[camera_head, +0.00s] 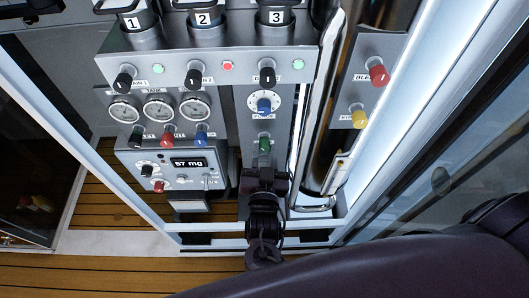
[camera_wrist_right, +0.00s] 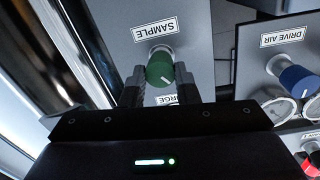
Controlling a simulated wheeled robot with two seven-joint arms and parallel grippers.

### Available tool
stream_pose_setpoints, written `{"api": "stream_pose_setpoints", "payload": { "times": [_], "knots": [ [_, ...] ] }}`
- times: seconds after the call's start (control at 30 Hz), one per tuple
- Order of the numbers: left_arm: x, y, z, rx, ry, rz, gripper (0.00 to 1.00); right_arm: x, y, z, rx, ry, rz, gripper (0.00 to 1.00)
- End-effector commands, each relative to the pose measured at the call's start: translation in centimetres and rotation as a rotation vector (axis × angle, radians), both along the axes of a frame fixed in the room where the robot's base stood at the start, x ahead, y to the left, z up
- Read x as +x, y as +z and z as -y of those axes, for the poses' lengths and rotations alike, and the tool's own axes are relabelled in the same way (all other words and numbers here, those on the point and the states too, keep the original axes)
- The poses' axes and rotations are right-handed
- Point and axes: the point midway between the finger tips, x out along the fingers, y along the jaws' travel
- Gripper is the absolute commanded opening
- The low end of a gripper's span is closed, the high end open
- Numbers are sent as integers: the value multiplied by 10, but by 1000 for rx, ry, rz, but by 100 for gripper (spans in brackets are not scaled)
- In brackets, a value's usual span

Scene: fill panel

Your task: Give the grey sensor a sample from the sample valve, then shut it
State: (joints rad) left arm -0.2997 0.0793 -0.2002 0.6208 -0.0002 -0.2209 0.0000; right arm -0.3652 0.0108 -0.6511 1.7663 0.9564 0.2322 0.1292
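The sample valve is a green knob (camera_head: 264,145) low on the grey panel's middle column. My right gripper (camera_head: 264,178) is just below the knob in the head view. In the wrist view its fingers (camera_wrist_right: 160,85) are parted, one on each side of the knob; I see no clear grip. A grey unit (camera_head: 158,181) with a display reading "57 mg" is at lower left; I cannot tell whether it is the grey sensor. My left gripper is not in view.
A blue knob (camera_head: 264,105) is above the green one. Gauges (camera_head: 159,108) with green, red and blue knobs are to the left. A shiny pipe (camera_head: 325,110) runs close on the right, with red (camera_head: 379,75) and yellow (camera_head: 358,118) knobs beyond it. Frame bars enclose the panel.

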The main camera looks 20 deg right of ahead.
Motion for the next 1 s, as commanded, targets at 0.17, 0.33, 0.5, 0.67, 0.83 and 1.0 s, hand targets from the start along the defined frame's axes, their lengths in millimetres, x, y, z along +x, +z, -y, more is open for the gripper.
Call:
{"api": "stream_pose_setpoints", "payload": {
  "times": [0.17, 0.33, 0.5, 0.67, 0.83, 1.0],
  "knots": [
    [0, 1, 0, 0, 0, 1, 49, 0, 0, 0, -3, 0, -1, 5],
    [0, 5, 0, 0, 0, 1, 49, 0, 1, 0, -32, 0, -10, 5],
    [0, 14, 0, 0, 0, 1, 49, 0, 2, 0, -110, 0, -33, 5],
    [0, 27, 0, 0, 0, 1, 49, 0, 4, 0, -227, 0, -68, 5],
    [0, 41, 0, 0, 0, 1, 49, 0, 4, -1, -379, 1, -111, 5],
    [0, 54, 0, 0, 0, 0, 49, 0, 3, -1, -535, 1, -155, 5]
  ]
}}
